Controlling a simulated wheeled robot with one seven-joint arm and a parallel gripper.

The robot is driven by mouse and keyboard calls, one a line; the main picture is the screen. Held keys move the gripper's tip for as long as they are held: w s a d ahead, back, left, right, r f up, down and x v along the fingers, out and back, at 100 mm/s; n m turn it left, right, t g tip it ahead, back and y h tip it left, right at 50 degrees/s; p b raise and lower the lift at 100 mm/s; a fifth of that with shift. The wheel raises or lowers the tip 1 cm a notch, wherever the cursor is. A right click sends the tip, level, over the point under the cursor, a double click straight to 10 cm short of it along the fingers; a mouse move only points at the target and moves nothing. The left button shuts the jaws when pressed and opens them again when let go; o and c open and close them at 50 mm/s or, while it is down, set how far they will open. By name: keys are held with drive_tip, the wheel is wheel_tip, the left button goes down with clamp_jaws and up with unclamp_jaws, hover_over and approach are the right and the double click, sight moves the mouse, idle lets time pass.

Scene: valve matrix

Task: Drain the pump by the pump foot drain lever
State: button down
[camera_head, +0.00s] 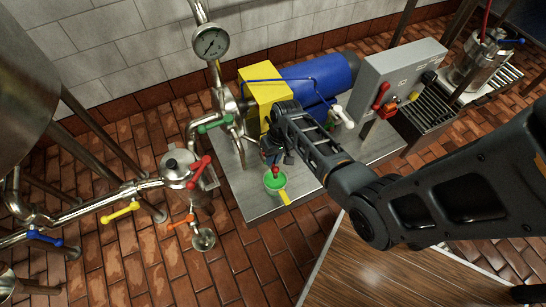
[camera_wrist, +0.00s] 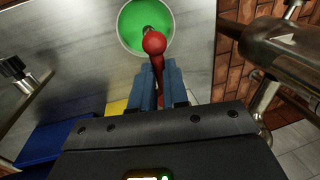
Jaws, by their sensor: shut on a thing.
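The pump has a yellow housing (camera_head: 262,88) and a blue motor (camera_head: 320,76) on a grey metal plinth (camera_head: 255,205). The drain lever is red with a round knob (camera_wrist: 154,42); its knob also shows in the head view (camera_head: 275,170). My gripper (camera_wrist: 158,80) is shut on this lever, with its blue fingers on either side of the stem below the knob. A round cup, green inside with a pale rim (camera_wrist: 122,30), stands on the plinth by the knob; a yellow handle (camera_head: 285,198) sticks out from it in the head view. The drain outlet is mostly hidden.
A green lever (camera_head: 214,122) sits on the pipe left of the pump. A grey control box (camera_head: 395,75) with a red handle stands right.

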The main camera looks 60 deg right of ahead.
drive_tip(key=shift+d+n, duration=0.1)
drive_tip(key=shift+n, duration=0.2)
drive_tip(key=d+n, duration=0.1)
drive_tip(key=n, duration=0.2)
drive_tip(key=d+n+g, duration=0.1)
drive_tip(key=n, duration=0.2)
drive_tip(key=d+n+p, duration=0.1)
drive_tip(key=n, duration=0.2)
drive_tip(key=shift+d+n+g, duration=0.35)
drive_tip(key=shift+n+g, duration=0.05)
idle(0.3)
drive_tip(key=c, duration=1.1)
unclamp_jaws()
drive_tip(key=r+p, duration=0.1)
drive_tip(key=r, duration=0.1)
drive_tip(key=d+r, duration=0.1)
drive_tip(key=r, duration=0.2)
drive_tip(key=r+p, duration=0.1)
drive_tip(key=r, duration=0.1)
drive_tip(key=shift+w+d+r+p, duration=0.2)
drive_tip(key=shift+d+r+p, duration=0.1)
drive_tip(key=shift+r+p, duration=0.05)
drive_tip(key=shift+c, duration=0.2)
